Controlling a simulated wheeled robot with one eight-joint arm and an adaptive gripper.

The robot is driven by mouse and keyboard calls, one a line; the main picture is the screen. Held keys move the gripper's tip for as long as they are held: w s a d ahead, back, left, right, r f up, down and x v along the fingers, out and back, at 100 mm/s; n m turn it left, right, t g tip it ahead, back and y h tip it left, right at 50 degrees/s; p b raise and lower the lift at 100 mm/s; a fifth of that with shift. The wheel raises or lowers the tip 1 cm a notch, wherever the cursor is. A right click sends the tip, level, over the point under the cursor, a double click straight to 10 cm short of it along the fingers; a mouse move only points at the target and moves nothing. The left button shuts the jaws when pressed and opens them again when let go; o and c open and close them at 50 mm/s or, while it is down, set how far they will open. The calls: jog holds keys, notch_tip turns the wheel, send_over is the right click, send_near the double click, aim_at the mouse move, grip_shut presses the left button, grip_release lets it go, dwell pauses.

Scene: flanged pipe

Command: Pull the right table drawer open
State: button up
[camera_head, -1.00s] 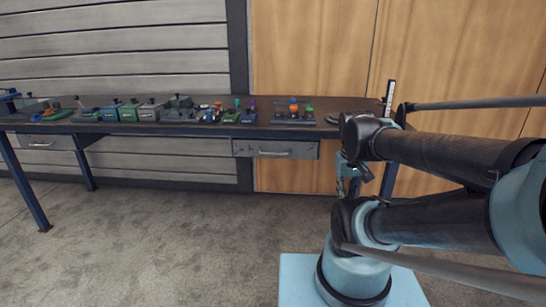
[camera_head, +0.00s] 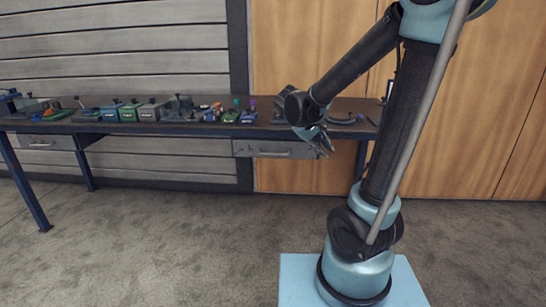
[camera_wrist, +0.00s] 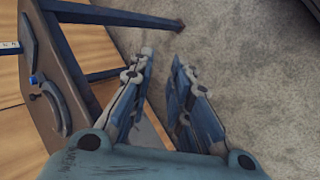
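The right table drawer (camera_head: 246,149) is a grey box under the tabletop in the head view. It looks closed, with a light bar handle (camera_head: 284,154) on its front. In the wrist view my gripper (camera_wrist: 162,57) is open, with only floor between the fingertips. The drawer handle cannot be made out there; the gripper body and fingers may hide it.
The table (camera_head: 110,126) carries several coloured parts and fixtures along its top. A left drawer (camera_head: 42,142) is under its far left end. A blue table leg (camera_wrist: 130,20) and a curved grey part (camera_wrist: 52,100) show in the wrist view. The floor (camera_head: 170,240) in front is clear.

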jog(key=w+a+f+n+t+h, duration=0.25)
jog(key=w+a, duration=0.25)
jog(key=a, duration=0.7)
jog(key=w+a+f+n+t+h, duration=0.1)
jog(key=w+a+f+t+h, duration=0.3)
jog(key=a, duration=0.7)
jog(key=s+a+f+t+y, duration=0.1)
jog(key=s+a+f, duration=0.15)
jog(key=a, duration=0.75)
jog(key=x, duration=1.8)
jog(key=shift+w+a+f, duration=0.2)
jog(key=shift+w+f, duration=0.05)
jog(key=shift+w, duration=0.1)
grip_shut()
